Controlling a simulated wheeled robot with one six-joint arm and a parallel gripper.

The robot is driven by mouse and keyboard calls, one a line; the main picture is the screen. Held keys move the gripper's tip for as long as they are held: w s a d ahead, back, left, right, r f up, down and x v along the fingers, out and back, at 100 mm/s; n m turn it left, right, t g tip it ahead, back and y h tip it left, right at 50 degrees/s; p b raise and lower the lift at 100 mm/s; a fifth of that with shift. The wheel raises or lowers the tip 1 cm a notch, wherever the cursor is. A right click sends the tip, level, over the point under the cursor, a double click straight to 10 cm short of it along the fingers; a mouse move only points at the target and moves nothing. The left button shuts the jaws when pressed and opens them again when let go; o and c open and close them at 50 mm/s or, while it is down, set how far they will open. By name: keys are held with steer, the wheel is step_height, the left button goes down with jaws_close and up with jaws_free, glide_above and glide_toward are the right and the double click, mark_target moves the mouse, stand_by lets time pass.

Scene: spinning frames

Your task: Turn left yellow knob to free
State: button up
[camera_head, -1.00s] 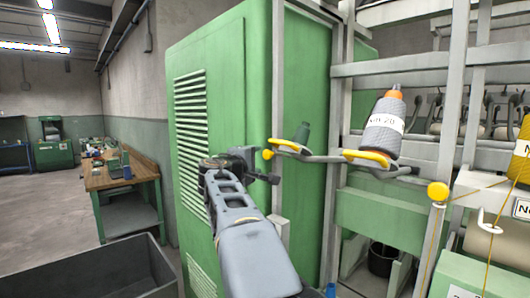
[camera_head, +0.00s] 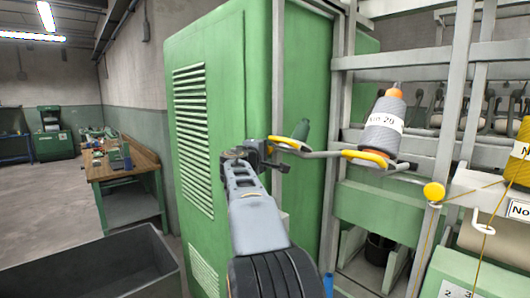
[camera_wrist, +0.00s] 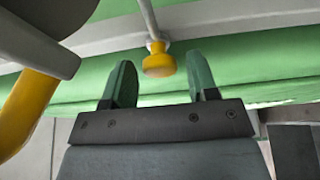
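The left yellow knob (camera_wrist: 158,62) shows in the wrist view on a thin metal rod, just beyond and between my fingertips. I see no contact with it. My gripper (camera_wrist: 160,78) is open, with one dark green finger on each side of the knob's line. The left knob is hidden there behind the gripper.
Another yellow knob (camera_head: 434,192) is on the right. A green cabinet (camera_head: 222,80) stands close behind my arm. A dark bin (camera_head: 100,265) is at lower left.

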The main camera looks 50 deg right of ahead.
steer(key=c, duration=0.8)
steer(key=shift+o, duration=0.2)
steer(key=shift+w+f+m+g+h+b, duration=0.1)
steer(key=shift+m+g+h+b, duration=0.95)
steer(key=shift+m+b, duration=2.15)
steer(key=shift+w+f+m+g+h+b, duration=0.15)
steer(key=shift+m+g+h+b, duration=0.55)
steer(key=shift+m+g+b, duration=2.3)
steer(key=shift+w+f+m+t+h+b, duration=0.1)
steer(key=shift+m+t+h+b, duration=0.55)
steer(key=shift+m+b, duration=2.8)
steer(key=m+p, duration=0.3)
